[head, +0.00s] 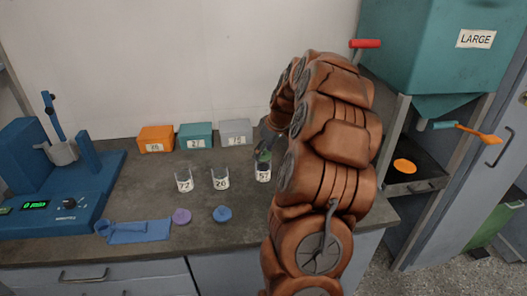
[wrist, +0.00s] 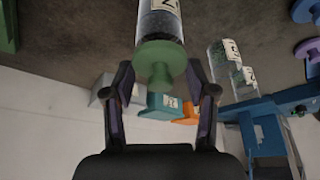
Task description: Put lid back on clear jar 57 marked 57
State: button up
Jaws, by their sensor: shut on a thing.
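The clear jar marked 57 (head: 263,175) stands on the bench just left of my arm, with dark contents. It also shows at the top of the wrist view (wrist: 160,22), its label partly cut off. A green lid (wrist: 160,60) with a knob is between my fingers, at the jar's mouth and in line with it. I cannot tell if it is fully seated. The lid also shows at the jar's top in the head view (head: 264,156). My gripper (wrist: 162,78) is shut on the green lid; my arm partly hides it in the head view.
Open jars 77 (head: 184,181) and 20 (head: 221,180) stand to the left. A purple lid (head: 181,215) and a blue lid (head: 222,213) lie in front. Orange (head: 155,138), teal (head: 195,135) and grey (head: 235,132) boxes line the wall. A blue cloth (head: 135,230) lies near the blue machine (head: 30,180).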

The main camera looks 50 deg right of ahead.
dwell(0.4)
jog(key=o, duration=0.9)
jog(key=shift+o, duration=0.2)
jog(key=shift+o, duration=1.2)
jog(key=shift+r, duration=0.15)
jog(key=shift+r, duration=3.4)
grip_shut()
